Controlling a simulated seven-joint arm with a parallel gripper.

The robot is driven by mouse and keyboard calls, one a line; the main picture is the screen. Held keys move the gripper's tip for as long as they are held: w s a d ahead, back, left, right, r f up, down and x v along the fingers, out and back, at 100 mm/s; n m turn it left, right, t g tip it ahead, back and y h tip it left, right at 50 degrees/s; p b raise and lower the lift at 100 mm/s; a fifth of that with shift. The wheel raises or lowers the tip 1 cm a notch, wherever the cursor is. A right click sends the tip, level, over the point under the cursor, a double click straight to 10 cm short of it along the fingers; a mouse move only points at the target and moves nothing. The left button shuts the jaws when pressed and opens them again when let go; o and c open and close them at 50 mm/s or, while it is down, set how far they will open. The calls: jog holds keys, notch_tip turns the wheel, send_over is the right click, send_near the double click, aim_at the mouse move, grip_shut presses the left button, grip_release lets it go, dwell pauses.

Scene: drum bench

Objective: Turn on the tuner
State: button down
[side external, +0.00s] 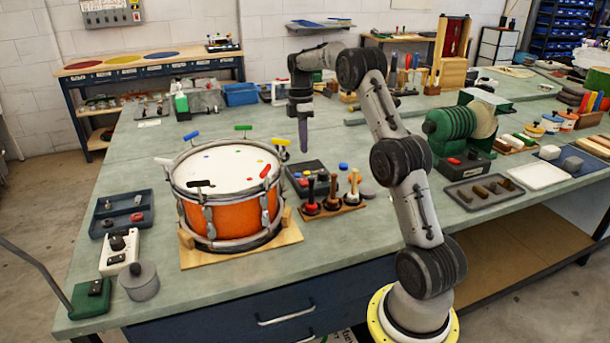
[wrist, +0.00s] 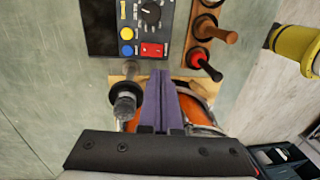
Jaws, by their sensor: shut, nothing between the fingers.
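A dark control box (side external: 299,171), which looks like the tuner, lies on the bench right of the drum. In the wrist view the box (wrist: 98,28) shows a black knob (wrist: 150,12), blue and yellow buttons and a red rocker switch (wrist: 153,50). Whether the switch is on cannot be told. My gripper (side external: 303,147) points down above the box's back edge in the side view, apart from it. In the wrist view the purple fingers (wrist: 160,76) are shut and empty, with their tips just below the red switch in the picture.
An orange snare drum (side external: 228,208) with a white head stands on a wooden board left of the box. A wooden rack (side external: 334,209) of upright handled tools stands close in front. A white box (side external: 120,253) with a black knob sits at the front left. Bench left of the drum is partly clear.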

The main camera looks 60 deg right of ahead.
aim_at(305, 184)
jog(key=f, duration=0.6)
jog(key=s+a+f, duration=0.1)
jog(key=f, duration=0.3)
jog(key=shift+f, duration=0.25)
jog(key=shift+w, duration=0.1)
jog(key=shift+w+d+r, duration=0.25)
jog(key=shift+w+d, duration=0.2)
jog(key=shift+d, duration=0.1)
notch_tip(305, 184, up, 14)
jog(key=s+a, duration=0.1)
jog(key=shift+a, duration=0.15)
dwell(0.5)
dwell(0.3)
